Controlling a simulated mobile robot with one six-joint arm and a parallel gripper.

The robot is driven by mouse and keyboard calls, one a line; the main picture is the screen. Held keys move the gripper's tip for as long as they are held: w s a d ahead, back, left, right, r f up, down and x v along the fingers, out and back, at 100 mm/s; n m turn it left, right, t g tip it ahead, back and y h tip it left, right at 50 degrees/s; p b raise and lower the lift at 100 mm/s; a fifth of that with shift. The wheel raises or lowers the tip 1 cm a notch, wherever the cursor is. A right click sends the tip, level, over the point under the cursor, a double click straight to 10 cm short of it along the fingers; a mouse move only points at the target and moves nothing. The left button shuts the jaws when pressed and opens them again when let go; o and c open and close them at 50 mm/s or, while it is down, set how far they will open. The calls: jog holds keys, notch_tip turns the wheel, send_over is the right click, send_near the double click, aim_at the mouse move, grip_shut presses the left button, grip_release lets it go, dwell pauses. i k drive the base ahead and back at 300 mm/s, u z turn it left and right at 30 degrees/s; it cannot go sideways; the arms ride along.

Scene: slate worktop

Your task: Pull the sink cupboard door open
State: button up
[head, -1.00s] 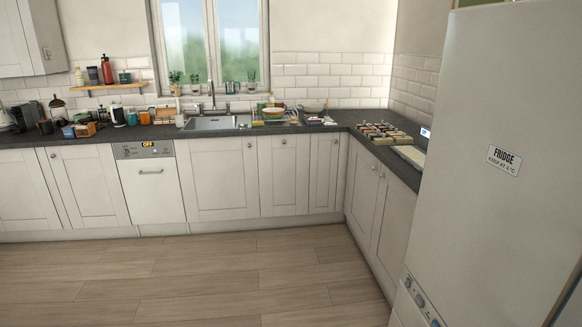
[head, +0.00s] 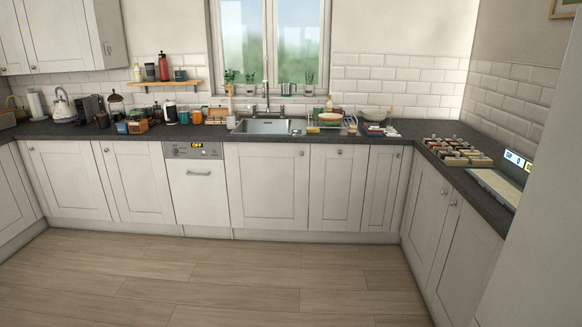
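The sink cupboard door (head: 267,188) is a pale panelled door below the sink (head: 264,126), right of the dishwasher. It looks shut, flush with the fronts beside it. Its small round knob (head: 301,153) sits near the top right corner. My gripper and arm do not show in the head view.
The dishwasher (head: 197,190) with a lit display stands left of the door. More shut cupboard doors (head: 337,190) lie to the right, then the counter turns toward me. A tall pale fridge side (head: 545,230) fills the right edge. The wooden floor (head: 220,280) ahead is clear.

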aim_at(268, 184)
jog(key=u, duration=0.35)
jog(key=i, duration=0.8)
jog(key=u, duration=0.55)
jog(key=i, duration=0.85)
jog(key=u, duration=0.2)
jog(key=i, duration=1.75)
